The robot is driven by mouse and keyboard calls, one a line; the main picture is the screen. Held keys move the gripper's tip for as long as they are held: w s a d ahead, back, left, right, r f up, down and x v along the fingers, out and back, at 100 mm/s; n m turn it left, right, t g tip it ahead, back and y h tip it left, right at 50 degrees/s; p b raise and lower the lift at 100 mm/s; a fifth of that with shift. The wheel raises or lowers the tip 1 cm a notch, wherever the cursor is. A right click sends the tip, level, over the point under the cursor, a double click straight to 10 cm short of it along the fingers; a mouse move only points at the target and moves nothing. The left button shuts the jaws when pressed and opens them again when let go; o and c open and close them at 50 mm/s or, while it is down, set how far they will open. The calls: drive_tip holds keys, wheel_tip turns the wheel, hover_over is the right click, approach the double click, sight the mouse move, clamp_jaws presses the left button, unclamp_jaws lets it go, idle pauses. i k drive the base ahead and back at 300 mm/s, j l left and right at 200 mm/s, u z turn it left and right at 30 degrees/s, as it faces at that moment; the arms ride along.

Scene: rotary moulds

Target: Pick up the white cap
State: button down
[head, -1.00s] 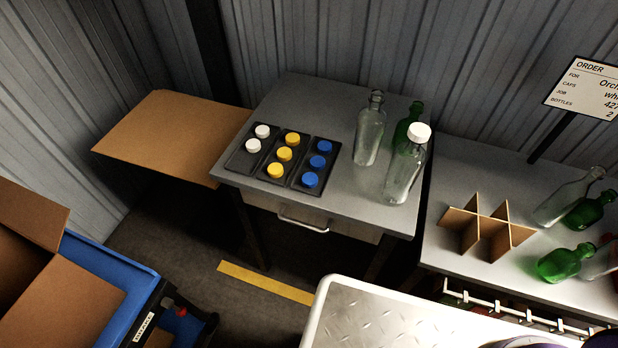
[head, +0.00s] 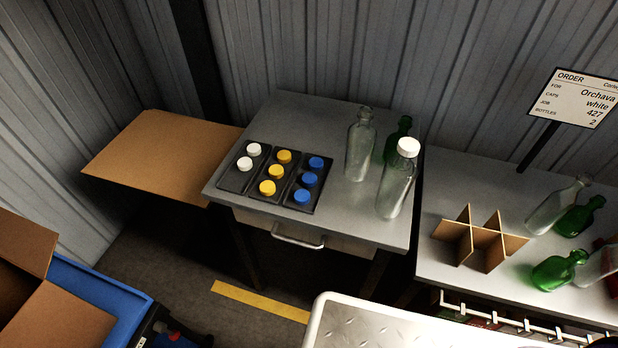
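Two white caps, one farther back (head: 254,149) and one nearer (head: 245,164), lie in the left column of a black cap tray (head: 233,180) on the grey table. A third white cap (head: 408,147) sits on top of a clear bottle (head: 396,187) near the table's right side. Yellow caps (head: 284,157) fill the middle column and blue caps (head: 309,179) the right column. Another clear bottle (head: 360,150), with no cap, and a green bottle (head: 397,138) stand behind the capped one. My gripper is not in view.
A cardboard sheet (head: 160,155) lies left of the grey table (head: 335,205). A bench (head: 450,180) at right holds a cardboard divider (head: 470,240), lying bottles (head: 558,270) and an order sign (head: 575,97) reading white caps, two bottles. An open box (head: 60,310) on a blue cart is at lower left.

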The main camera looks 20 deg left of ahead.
sight(245, 164)
drive_tip(key=u, duration=1.4)
drive_tip(key=i+j, duration=0.55)
drive_tip(key=i+j+u, duration=0.05)
drive_tip(key=i, duration=0.05)
